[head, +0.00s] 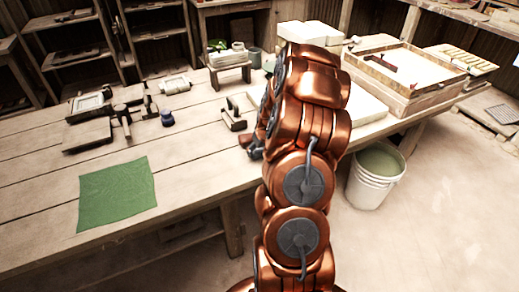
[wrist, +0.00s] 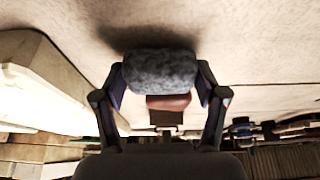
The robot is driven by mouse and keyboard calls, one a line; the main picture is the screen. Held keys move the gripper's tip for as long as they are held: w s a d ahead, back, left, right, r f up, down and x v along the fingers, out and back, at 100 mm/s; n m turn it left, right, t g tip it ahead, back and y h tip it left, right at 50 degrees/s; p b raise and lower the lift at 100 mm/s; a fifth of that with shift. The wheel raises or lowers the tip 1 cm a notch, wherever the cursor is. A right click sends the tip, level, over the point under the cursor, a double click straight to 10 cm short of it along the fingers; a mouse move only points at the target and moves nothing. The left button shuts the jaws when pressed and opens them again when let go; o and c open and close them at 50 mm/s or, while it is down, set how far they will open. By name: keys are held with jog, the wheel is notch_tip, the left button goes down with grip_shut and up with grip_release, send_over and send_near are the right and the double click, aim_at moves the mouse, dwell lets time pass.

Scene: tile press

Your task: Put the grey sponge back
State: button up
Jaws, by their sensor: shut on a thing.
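The grey sponge (wrist: 160,70) is dark, speckled and rounded. In the wrist view my gripper (wrist: 161,82) is shut on it, with one finger at each side. Pale tabletop and a dark shadow lie beyond the sponge; I cannot tell whether it touches the table. A reddish-brown thing (wrist: 168,102) shows just below the sponge in that picture, partly hidden by it. In the head view my copper arm covers most of the gripper (head: 256,148), which is low over the table's right part, and the sponge is hidden there.
A green cloth (head: 118,193) lies at the table's front left. A dark clamp-like tool (head: 234,115) and a small blue jar (head: 167,118) stand left of my gripper. A wooden frame (head: 440,72) is at right, and a white bucket (head: 366,192) stands on the floor.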

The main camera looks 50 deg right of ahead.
jog(key=shift+f, duration=0.3)
jog(key=shift+f, duration=0.15)
jog(key=o, duration=1.2)
jog(key=shift+s+r, duration=0.15)
jog(key=shift+r, duration=0.45)
jog(key=b+v, duration=0.2)
jog(key=v, duration=0.9)
jog(key=shift+b, duration=0.3)
